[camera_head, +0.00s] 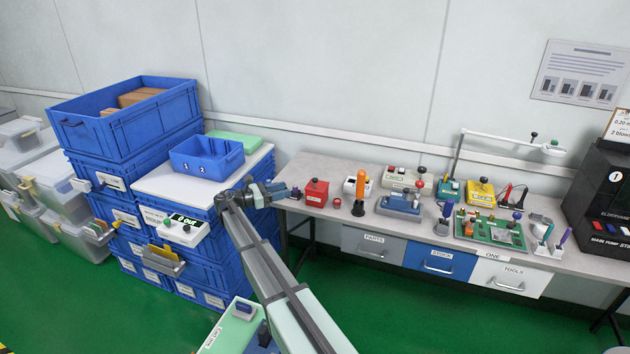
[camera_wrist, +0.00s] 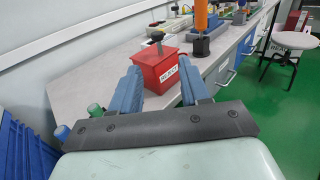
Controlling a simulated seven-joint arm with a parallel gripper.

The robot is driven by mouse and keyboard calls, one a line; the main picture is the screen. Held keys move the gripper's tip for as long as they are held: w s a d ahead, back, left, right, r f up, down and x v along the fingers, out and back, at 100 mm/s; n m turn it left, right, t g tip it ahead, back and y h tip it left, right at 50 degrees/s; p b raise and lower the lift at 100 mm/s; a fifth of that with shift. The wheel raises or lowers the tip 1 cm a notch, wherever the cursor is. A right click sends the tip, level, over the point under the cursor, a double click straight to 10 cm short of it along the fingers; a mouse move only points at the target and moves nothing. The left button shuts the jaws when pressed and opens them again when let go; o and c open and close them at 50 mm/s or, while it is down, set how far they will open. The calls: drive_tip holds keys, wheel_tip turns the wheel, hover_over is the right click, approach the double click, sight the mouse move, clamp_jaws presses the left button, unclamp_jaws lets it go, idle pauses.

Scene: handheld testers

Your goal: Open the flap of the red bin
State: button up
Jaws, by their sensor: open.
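The red bin (camera_head: 316,193) is a small box at the left end of the grey workbench. In the wrist view the red bin (camera_wrist: 170,74) shows a white label on its front and a dark knob (camera_wrist: 156,36) on a stem above its lid. The flap looks closed. My gripper (camera_head: 286,191) is just left of the bin in the head view. In the wrist view the blue fingers of my gripper (camera_wrist: 160,84) are apart and empty, pointing toward the bin, which appears between and beyond them. Whether they touch it cannot be told.
An orange-handled tool (camera_head: 360,185) stands right of the bin, with a small red button (camera_head: 337,202) nearby. Several devices fill the workbench (camera_head: 330,225) farther right. Stacked blue crates (camera_head: 110,150) and a white-topped unit (camera_head: 180,190) stand to the left.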

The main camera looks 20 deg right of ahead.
sight(315, 179)
drive_tip(key=d, duration=1.3)
drive_tip(key=shift+w+d+r, duration=0.2)
drive_tip(key=shift+d+r, duration=0.15)
drive_tip(key=shift+r, duration=0.05)
drive_tip(key=shift+c, duration=0.3)
clamp_jaws()
